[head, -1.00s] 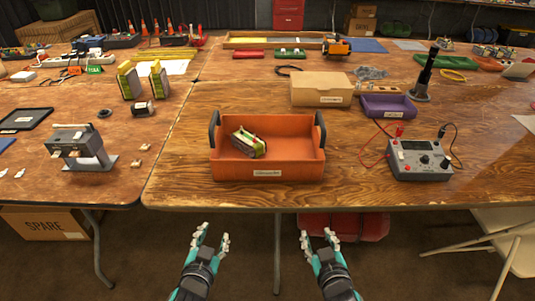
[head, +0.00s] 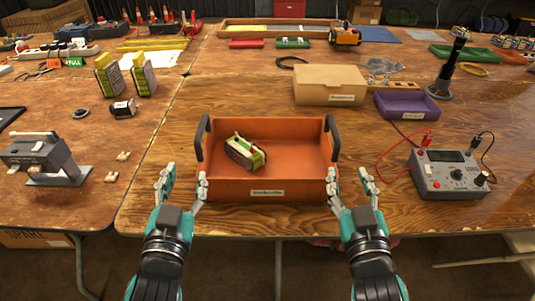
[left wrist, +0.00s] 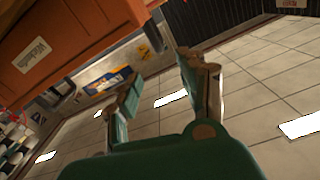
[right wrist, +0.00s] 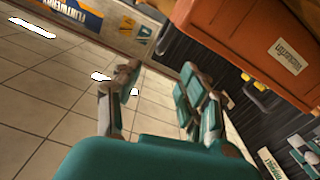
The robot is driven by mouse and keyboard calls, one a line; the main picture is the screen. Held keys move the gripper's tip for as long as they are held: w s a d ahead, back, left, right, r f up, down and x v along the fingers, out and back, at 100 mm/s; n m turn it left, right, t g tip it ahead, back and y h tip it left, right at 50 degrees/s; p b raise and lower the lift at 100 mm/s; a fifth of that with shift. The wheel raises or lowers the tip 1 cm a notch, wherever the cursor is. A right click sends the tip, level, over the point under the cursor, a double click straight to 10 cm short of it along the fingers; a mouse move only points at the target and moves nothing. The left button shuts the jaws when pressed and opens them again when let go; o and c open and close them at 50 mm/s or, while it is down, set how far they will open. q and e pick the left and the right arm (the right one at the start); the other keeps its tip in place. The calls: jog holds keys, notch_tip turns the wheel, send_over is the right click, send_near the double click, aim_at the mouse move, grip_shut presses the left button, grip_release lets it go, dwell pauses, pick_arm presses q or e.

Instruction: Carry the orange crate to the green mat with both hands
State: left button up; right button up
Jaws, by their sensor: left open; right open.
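The orange crate (head: 230,190) stands upright near the table's front edge, with a dark handle on its left side (head: 203,138) and another on its right (head: 333,138). A green and cream battery pack (head: 246,152) lies inside it. My left gripper (head: 182,186) is open and empty by the crate's front left corner. My right gripper (head: 352,186) is open and empty by the front right corner. The inner fingers overlap the crate's corners in the head view; I cannot tell if they touch. The crate also shows in the left wrist view (left wrist: 75,25) and right wrist view (right wrist: 240,35). I see no green mat.
A grey meter (head: 447,175) with red and black leads stands right of the crate. A purple bin (head: 405,107) and a cardboard box (head: 330,88) are behind it. A grey device (head: 45,155) stands left. Bare wood lies on both sides of the crate.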

aim_at(205, 118)
pick_arm(q)
jog(key=w, duration=1.7)
jog(key=shift+w, duration=0.15)
pick_arm(e)
jog(key=w, duration=1.7)
jog(key=shift+w, duration=0.15)
pick_arm(q)
jog(key=shift+c, duration=0.4)
pick_arm(e)
jog(key=shift+c, duration=0.4)
pick_arm(q)
grip_shut()
pick_arm(e)
grip_shut()
